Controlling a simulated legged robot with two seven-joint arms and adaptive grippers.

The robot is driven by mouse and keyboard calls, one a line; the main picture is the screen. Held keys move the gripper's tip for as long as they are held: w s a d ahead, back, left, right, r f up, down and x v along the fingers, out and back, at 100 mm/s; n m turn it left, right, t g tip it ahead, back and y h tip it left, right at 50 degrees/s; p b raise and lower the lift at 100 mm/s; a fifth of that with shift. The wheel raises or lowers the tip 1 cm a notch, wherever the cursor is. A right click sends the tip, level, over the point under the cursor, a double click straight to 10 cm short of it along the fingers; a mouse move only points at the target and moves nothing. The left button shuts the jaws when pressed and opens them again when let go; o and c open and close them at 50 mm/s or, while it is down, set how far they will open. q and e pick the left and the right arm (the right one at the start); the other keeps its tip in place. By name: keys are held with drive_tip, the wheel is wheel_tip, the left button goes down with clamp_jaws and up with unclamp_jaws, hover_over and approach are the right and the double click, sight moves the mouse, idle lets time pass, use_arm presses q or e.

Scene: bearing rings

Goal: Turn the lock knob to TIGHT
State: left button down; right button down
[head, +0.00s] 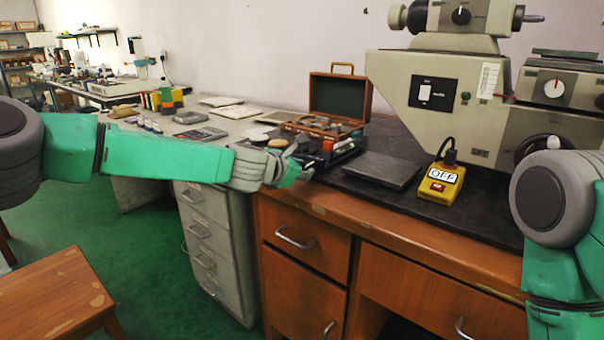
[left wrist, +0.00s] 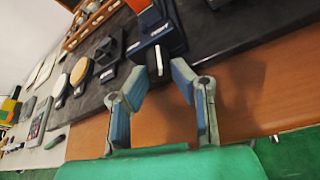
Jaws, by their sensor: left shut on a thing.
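My left gripper (head: 291,172) reaches to the front edge of the dark bench mat, at a blue and black fixture (head: 338,152). In the left wrist view the gripper (left wrist: 160,72) has its fingertips closed in on a small dark lock knob (left wrist: 158,60) with a pale edge. The knob stands at the front of the blue fixture (left wrist: 152,24). The fingers hide part of the knob, and no TIGHT mark can be read. In the head view the gripper hides the knob. My right arm shows at the right edge, its gripper out of view.
An open wooden case (head: 338,100) stands behind the fixture. Pale and dark discs (left wrist: 79,71) lie left of the fixture.

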use_arm(q)
drive_tip(key=shift+w+r, duration=0.1)
drive_tip(key=shift+r, duration=0.1)
idle(0.4)
drive_tip(key=c, duration=1.4)
unclamp_jaws()
drive_tip(key=shift+c, duration=0.2)
drive_tip(key=shift+o, duration=0.2)
drive_tip(key=shift+f, duration=0.1)
drive_tip(key=v, duration=1.2)
drive_tip(key=shift+d+f, duration=0.15)
drive_tip(key=shift+f, duration=0.05)
drive_tip(key=shift+o, duration=0.2)
